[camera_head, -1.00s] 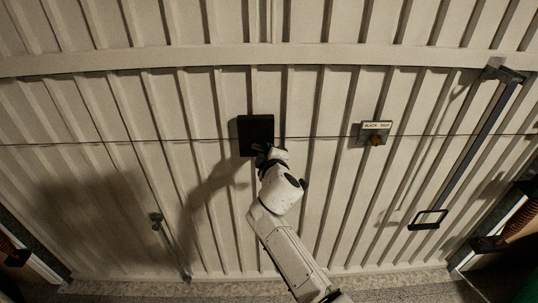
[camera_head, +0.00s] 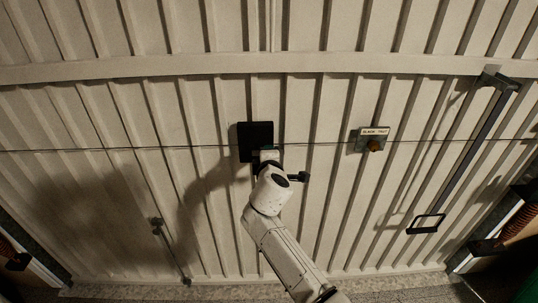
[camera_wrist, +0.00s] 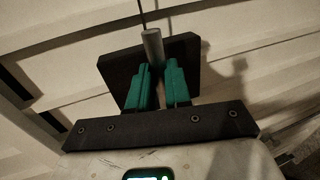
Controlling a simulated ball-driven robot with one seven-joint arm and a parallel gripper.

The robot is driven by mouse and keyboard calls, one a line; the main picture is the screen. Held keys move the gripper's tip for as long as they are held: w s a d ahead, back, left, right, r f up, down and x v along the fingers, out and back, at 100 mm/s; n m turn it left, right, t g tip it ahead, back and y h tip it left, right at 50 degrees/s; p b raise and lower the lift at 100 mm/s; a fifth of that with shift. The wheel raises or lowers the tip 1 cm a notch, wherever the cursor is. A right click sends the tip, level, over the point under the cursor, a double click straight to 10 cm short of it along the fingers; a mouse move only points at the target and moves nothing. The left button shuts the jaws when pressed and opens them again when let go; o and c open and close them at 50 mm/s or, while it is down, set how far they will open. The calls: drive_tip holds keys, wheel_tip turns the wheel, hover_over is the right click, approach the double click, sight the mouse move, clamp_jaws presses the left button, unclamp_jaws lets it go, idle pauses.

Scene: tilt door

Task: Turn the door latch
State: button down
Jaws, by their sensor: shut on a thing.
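The door latch shows in the head view as a black square plate (camera_head: 256,138) on the pale ribbed door. In the wrist view the black plate (camera_wrist: 187,68) looks tilted, with a grey round handle (camera_wrist: 153,46) in front of it. My gripper (camera_wrist: 154,75) has its two green fingers on either side of the grey handle and is shut on it. In the head view my arm reaches up to the plate's lower edge, and the wrist hides the handle and fingers.
The ribbed door (camera_head: 328,110) fills the head view. A long bar with a loop handle (camera_head: 427,223) hangs farther right, and a thin rod (camera_head: 170,250) is at lower left. Dark fittings stand at both lower edges.

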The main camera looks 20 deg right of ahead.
drive_tip(key=c, duration=1.1)
unclamp_jaws()
drive_tip(key=shift+o, duration=0.2)
drive_tip(key=v, duration=1)
drive_tip(key=shift+s+a, duration=0.2)
drive_tip(key=shift+s, duration=0.15)
drive_tip(key=s+d+f+m+g, duration=0.4)
drive_tip(key=s+d+f+m, duration=0.15)
drive_tip(key=s+f, duration=0.5)
drive_tip(key=s+d+f+m+g+y, duration=0.1)
drive_tip(key=s+f+m+g, duration=0.2)
drive_tip(key=s, duration=0.7)
drive_tip(key=s+f+m+g+y, duration=0.2)
drive_tip(key=s+f+m+g, duration=0.1)
drive_tip(key=s, duration=0.8)
drive_tip(key=s+d+f+m+g+y, duration=0.1)
drive_tip(key=s+f+m+g, duration=0.2)
drive_tip(key=s, duration=0.8)
drive_tip(key=shift+d+f+m, duration=0.25)
drive_tip(key=shift+d+m, duration=0.1)
drive_tip(key=shift+d, duration=0.05)
